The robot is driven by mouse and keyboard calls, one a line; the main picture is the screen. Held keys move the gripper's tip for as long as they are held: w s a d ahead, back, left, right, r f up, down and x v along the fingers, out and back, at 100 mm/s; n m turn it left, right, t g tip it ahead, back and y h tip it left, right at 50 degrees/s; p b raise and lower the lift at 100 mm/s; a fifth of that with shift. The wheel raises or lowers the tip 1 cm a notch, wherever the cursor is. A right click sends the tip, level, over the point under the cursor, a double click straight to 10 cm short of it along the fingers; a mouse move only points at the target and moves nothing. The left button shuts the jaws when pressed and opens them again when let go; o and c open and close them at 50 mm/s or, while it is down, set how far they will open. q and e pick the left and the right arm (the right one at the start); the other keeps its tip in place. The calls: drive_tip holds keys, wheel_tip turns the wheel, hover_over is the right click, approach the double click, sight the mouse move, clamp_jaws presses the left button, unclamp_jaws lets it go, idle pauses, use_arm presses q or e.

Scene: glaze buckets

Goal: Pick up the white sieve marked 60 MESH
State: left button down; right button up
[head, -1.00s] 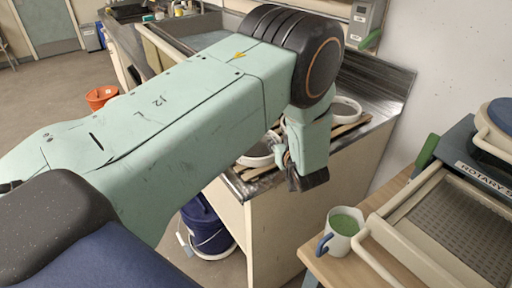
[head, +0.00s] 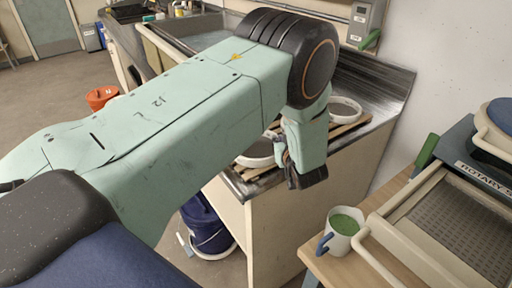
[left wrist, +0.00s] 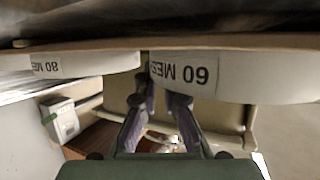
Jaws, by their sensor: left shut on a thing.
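The white sieve marked 60 MESH (head: 257,154) is at the near end of the wooden slats by the sink, partly hidden behind my left arm. Its label reads upside down in the left wrist view (left wrist: 235,84). My left gripper (head: 281,150) is at its right side, pointing toward it. In the left wrist view the two fingers (left wrist: 160,88) meet the sieve's wall by the label, shut on it. I cannot tell whether the sieve is clear of the slats. My right gripper is not in view.
A second white sieve, marked 80 MESH (left wrist: 85,65), sits close by; it also shows farther back (head: 346,108). A mug with green contents (head: 343,228) stands on the wooden table at right. A blue bucket (head: 207,232) is on the floor below.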

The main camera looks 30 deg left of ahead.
use_arm(q)
drive_tip(key=shift+f, duration=0.1)
wheel_tip(320, 180, up, 9)
drive_tip(key=shift+r, duration=0.1)
drive_tip(key=shift+d+r, duration=0.1)
drive_tip(key=shift+r, duration=0.2)
